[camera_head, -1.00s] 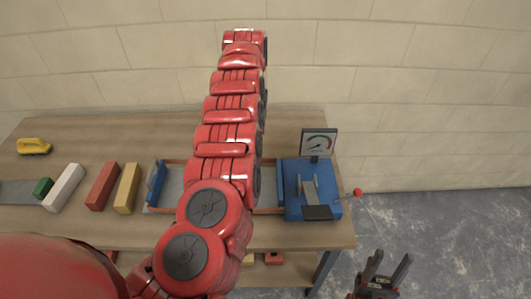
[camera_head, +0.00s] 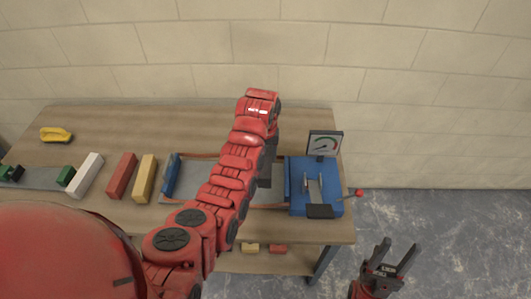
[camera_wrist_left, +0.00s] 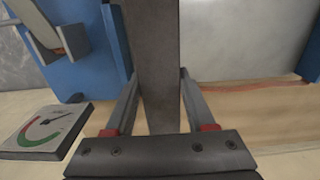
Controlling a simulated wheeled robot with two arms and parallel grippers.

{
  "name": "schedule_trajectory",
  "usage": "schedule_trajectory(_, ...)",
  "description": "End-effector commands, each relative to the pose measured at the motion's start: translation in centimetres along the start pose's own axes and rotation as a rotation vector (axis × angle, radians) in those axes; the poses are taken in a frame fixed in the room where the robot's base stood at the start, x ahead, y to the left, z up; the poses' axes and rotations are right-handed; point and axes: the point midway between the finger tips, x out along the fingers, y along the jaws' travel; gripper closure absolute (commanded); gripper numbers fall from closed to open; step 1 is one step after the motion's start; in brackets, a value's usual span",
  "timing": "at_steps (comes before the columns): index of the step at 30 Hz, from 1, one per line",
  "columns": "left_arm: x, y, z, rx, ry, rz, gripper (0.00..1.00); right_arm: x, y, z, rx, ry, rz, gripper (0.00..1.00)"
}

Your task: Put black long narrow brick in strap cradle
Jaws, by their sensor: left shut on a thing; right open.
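My left gripper (camera_wrist_left: 157,98) is shut on the black long narrow brick (camera_wrist_left: 153,45), which runs between its fingers and out of the top of the left wrist view. I cannot tell whether the brick touches the bed. My right gripper (camera_head: 399,246) is open and empty, right of the table.
A blue device (camera_head: 300,202) with a gauge (camera_head: 325,143) and red-knobbed lever stands at the cradle's right end. Yellow (camera_head: 144,178), red (camera_head: 120,175), white (camera_head: 85,175) and green (camera_head: 65,175) blocks stand left. A yellow tool (camera_head: 55,134) lies behind them.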

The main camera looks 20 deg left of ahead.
Motion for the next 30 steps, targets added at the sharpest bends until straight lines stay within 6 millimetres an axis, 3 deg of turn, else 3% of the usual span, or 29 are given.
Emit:
schedule_trajectory(5, 1.0, 0.0, 0.0, 0.000, -0.001, -0.001, 1.00, -0.2, 0.0, 0.0, 0.000, 0.000, 0.000, 0.50)
schedule_trajectory(14, 4.6, 0.0, 0.0, 0.002, -0.001, -0.001, 1.00, -0.8, 0.0, 0.1, 0.000, 0.000, 0.000, 0.50)
schedule_trajectory(24, 9.4, 0.0, -0.1, 0.002, 0.002, -0.001, 1.00, -3.4, -0.2, 0.6, 0.000, 0.000, 0.000, 0.50)
schedule_trajectory(30, 10.6, 0.0, -0.1, 0.002, 0.004, -0.001, 1.00, -4.2, -0.2, 0.7, 0.000, 0.000, 0.000, 0.50)
